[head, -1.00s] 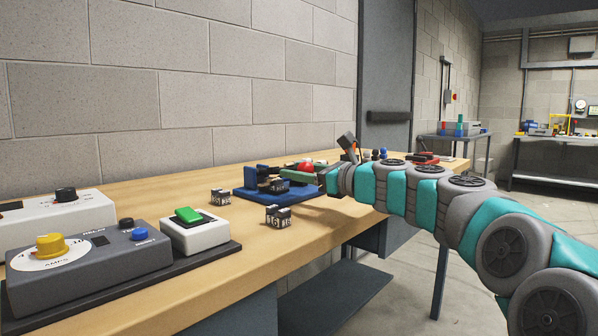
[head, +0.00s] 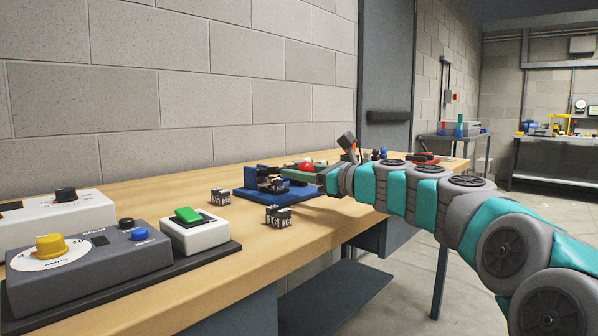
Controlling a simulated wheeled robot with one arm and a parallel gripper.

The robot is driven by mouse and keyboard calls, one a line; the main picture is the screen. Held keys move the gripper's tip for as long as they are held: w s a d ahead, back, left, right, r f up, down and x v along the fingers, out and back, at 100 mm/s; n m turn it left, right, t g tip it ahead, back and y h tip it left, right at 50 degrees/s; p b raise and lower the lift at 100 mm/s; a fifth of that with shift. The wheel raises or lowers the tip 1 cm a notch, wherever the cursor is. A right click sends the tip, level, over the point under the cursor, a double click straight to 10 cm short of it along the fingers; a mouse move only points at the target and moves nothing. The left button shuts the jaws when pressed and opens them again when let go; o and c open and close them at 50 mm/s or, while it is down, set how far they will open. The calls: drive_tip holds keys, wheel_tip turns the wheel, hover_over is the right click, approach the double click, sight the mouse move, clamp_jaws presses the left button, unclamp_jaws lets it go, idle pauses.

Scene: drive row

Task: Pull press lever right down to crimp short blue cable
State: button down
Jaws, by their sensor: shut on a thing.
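The press (head: 262,178) has a dark blue body on a blue base plate (head: 246,193), on the wooden bench in the head view. Its lever ends in a red ball knob (head: 305,167). My gripper (head: 300,174), with green fingers, reaches in from the right and is shut on the lever at the red knob. The arm's wrist hides part of the grip. The short blue cable cannot be told apart from the blue press parts at this size.
Small dark marked blocks (head: 278,215) and (head: 220,196) stand on the bench in front of and left of the press. A grey relay box (head: 95,262) and a white box with a green button (head: 194,232) are at the near left. A block wall runs behind.

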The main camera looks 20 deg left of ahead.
idle(0.5)
drive_tip(key=shift+s+f+p, duration=0.15)
drive_tip(key=shift+f+p, duration=0.45)
drive_tip(key=shift+p, duration=0.05)
drive_tip(key=shift+f, duration=0.8)
drive_tip(key=shift+c, duration=2.3)
unclamp_jaws()
drive_tip(key=shift+d+r, duration=0.1)
drive_tip(key=shift+d, duration=0.05)
drive_tip(key=v, duration=0.6)
drive_tip(key=shift+s+d, duration=0.1)
drive_tip(key=shift+d, duration=0.3)
drive_tip(key=shift+s+d, duration=0.15)
drive_tip(key=shift+d, duration=0.2)
